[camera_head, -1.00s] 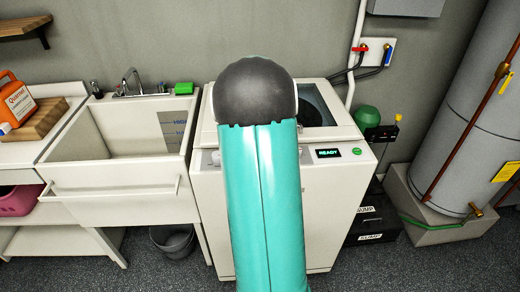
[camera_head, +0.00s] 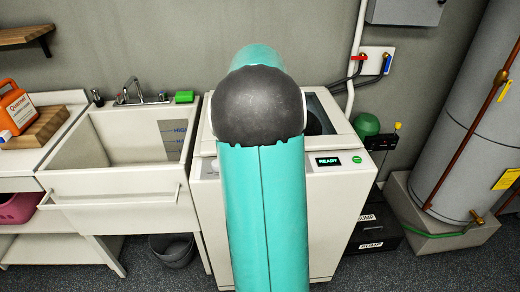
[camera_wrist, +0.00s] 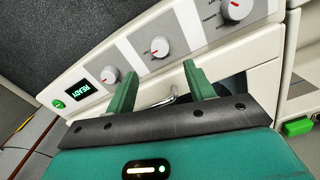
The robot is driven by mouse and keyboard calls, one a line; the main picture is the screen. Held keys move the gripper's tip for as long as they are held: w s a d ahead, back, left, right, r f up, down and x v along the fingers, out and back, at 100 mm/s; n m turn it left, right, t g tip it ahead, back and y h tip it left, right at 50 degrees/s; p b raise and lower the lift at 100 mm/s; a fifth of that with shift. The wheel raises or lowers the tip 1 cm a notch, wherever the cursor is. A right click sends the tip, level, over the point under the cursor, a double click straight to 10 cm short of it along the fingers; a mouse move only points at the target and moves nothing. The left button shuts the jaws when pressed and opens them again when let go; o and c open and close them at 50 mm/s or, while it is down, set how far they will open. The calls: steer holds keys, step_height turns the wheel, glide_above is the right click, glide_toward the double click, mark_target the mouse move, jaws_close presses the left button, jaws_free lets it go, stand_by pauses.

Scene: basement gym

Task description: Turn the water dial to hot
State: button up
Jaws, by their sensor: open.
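The white washing machine (camera_head: 332,215) stands in the middle of the head view, its front panel partly hidden by my teal arm. In the wrist view its panel (camera_wrist: 195,22) slants across the top and carries three round white dials with red marks: the left dial (camera_wrist: 110,75), the middle dial (camera_wrist: 160,47) and the right dial (camera_wrist: 235,10). Their small labels are too blurred for me to tell which is for water. My gripper (camera_wrist: 160,82) is open and empty, its two green fingers apart below the middle dial in the picture. It is hidden in the head view.
A lit READY display (camera_wrist: 83,88) sits beside a green button (camera_wrist: 58,104). A sink (camera_head: 120,185) with a green sponge (camera_head: 184,97) stands left of the washer. Red and blue valves (camera_head: 374,60) are on the wall behind; a grey tank (camera_head: 470,120) stands right.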

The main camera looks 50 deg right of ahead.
step_height(320, 180, up, 4)
steer(key=shift+r, duration=0.25)
stand_by(0.5)
